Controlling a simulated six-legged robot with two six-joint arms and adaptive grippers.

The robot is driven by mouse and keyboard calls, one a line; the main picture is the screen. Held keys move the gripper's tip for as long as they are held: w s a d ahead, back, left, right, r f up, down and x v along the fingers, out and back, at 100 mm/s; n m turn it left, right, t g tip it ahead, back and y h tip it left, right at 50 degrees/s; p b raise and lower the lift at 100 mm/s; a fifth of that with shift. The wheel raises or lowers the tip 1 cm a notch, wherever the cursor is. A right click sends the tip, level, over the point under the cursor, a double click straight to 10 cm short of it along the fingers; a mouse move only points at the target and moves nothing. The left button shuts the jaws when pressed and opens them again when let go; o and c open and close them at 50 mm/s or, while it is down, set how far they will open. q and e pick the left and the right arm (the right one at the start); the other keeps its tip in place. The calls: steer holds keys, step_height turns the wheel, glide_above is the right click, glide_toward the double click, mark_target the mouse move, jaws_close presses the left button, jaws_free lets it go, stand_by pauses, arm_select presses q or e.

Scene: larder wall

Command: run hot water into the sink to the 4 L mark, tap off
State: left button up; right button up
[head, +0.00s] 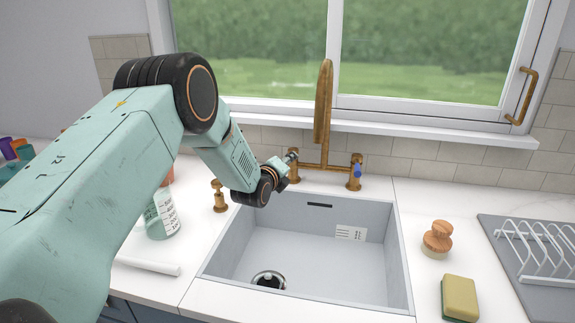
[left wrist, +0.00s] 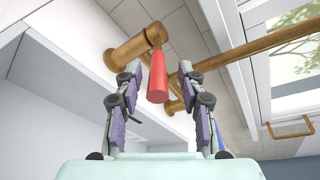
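The grey sink (head: 300,247) shows no visible water. A dark round drain with a silvery part (head: 268,279) is in its floor, and a small marked label (head: 350,232) is on its back wall. A brass tap (head: 323,110) stands behind it with a blue handle (head: 357,170) on the right valve. My left gripper (head: 289,159) is at the left valve (head: 294,172). In the left wrist view, the red handle (left wrist: 157,78) lies between the open fingers of my left gripper (left wrist: 158,74), with gaps beside it. My right gripper is not in view.
A brass pump (head: 220,198), a clear bottle (head: 161,217) and a white cylinder (head: 148,266) stand or lie left of the sink. A wooden brush (head: 438,240), a sponge (head: 459,298) and a dish rack (head: 540,250) are to the right. A window sill runs behind the tap.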

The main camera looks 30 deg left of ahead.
arm_select(q)
steer(key=shift+w+a+f, duration=0.15)
steer(key=shift+w+a, duration=0.05)
steer(key=shift+a, duration=0.1)
steer(key=shift+w+d, duration=0.15)
steer(key=shift+d, duration=0.05)
steer(key=shift+c, duration=0.4)
steer(key=shift+d, duration=0.1)
steer(key=shift+c, duration=0.8)
steer(key=shift+s+a, duration=0.2)
steer(key=shift+a, duration=0.05)
steer(key=c, duration=0.5)
steer(key=shift+d, duration=0.15)
jaws_close()
